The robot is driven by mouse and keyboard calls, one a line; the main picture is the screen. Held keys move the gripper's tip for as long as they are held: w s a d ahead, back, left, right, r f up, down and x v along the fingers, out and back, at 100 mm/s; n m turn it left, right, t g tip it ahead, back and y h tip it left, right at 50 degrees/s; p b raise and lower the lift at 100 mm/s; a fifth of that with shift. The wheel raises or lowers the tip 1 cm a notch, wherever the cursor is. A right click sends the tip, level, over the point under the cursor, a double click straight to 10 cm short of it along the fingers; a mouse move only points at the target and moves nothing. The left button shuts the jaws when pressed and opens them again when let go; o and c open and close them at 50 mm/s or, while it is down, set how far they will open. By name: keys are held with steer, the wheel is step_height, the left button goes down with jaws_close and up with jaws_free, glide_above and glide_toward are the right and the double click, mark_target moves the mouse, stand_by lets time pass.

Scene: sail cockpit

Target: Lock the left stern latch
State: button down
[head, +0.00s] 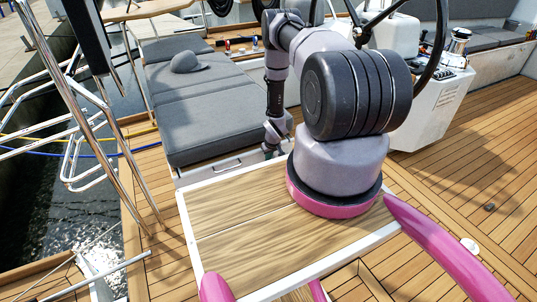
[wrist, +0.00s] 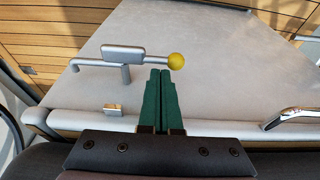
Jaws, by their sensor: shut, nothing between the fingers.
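A grey metal latch (wrist: 122,52) with a yellow ball knob (wrist: 175,61) sits on a pale panel (wrist: 220,55) in the wrist view. Its bar runs left to right, with the knob at the right end. My gripper (wrist: 160,72) has its green fingers shut together, empty. The fingertips are just beside the bar, close to the knob; I cannot tell whether they touch it. In the head view my gripper (head: 270,149) is low at the near end of the cushioned bench, small and partly hidden. The latch cannot be made out there.
The grey cushioned bench (head: 205,105) has a hat-like grey object (head: 187,62) on it. A small tan block (wrist: 113,109) and a shiny handle (wrist: 290,117) lie near the panel edge. Steel rails (head: 100,110) stand left, beside water.

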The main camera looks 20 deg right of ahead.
steer(key=shift+a+f+h, duration=0.25)
steer(key=shift+f+h, duration=0.15)
steer(key=shift+h, duration=0.2)
stand_by(0.6)
steer(key=shift+a+f+n+h, duration=0.3)
steer(key=shift+f+h, duration=0.2)
steer(key=shift+h, duration=0.5)
steer(key=shift+d+f, duration=0.1)
steer(key=shift+d, duration=0.05)
steer(key=shift+a+f, duration=0.15)
steer(key=shift+f, duration=0.4)
steer(key=shift+a+f, duration=0.15)
steer(key=shift+f, duration=0.4)
steer(key=shift+h, duration=0.6)
steer(key=f, duration=0.1)
steer(key=d+f, duration=0.1)
steer(key=f, duration=0.1)
steer(key=d+f, duration=0.1)
steer(key=f, duration=0.1)
steer(key=shift+d+f, duration=0.15)
steer(key=shift+d, duration=0.05)
